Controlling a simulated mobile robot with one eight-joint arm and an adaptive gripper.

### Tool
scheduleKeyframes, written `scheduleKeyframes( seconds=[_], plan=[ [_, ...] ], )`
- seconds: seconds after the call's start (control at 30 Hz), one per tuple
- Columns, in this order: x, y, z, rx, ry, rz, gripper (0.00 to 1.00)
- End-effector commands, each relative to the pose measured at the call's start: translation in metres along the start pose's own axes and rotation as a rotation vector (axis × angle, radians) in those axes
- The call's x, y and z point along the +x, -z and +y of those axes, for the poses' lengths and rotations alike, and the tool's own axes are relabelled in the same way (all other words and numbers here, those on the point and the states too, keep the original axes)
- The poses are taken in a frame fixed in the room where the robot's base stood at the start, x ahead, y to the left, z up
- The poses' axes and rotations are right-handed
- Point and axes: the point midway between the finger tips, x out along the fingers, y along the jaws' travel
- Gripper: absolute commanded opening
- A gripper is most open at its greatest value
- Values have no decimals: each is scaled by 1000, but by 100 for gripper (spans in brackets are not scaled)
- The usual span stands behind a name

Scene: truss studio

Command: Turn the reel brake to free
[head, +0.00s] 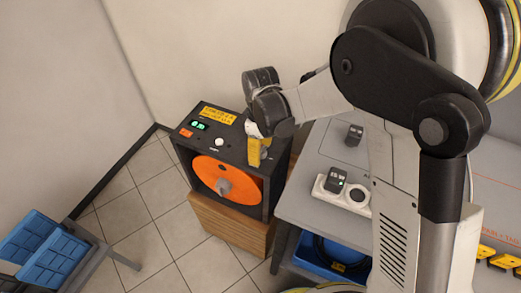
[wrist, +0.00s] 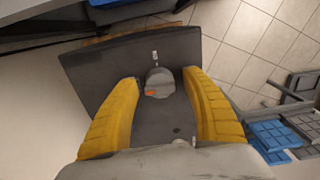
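The reel unit is a dark box (head: 185,152) with an orange reel (head: 240,184) in its front, standing on a wooden base. In the wrist view, a round grey knob (wrist: 160,80) with a short orange mark sits on the dark panel (wrist: 100,72), below a small white label. It looks like the reel brake. My gripper (wrist: 161,84) has its two yellow fingers open, one on each side of the knob, with gaps showing. In the head view my gripper (head: 256,151) is over the right part of the box and hides the knob.
The box top also carries a yellow label (head: 218,112), a green lit display (head: 198,125) and an orange button (head: 186,133). A grey table (head: 310,205) with a charger (head: 337,180) stands close at right. Tiled floor lies clear between.

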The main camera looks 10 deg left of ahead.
Motion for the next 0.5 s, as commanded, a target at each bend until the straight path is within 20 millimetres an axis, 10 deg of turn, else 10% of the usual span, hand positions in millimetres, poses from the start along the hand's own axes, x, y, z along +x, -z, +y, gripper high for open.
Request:
scheduleKeyframes(
  seconds=[0.27,0.5],
  plan=[
    [-15,0,0,0,0,0,56],
    [-68,0,0,0,0,0,56]
  ],
)
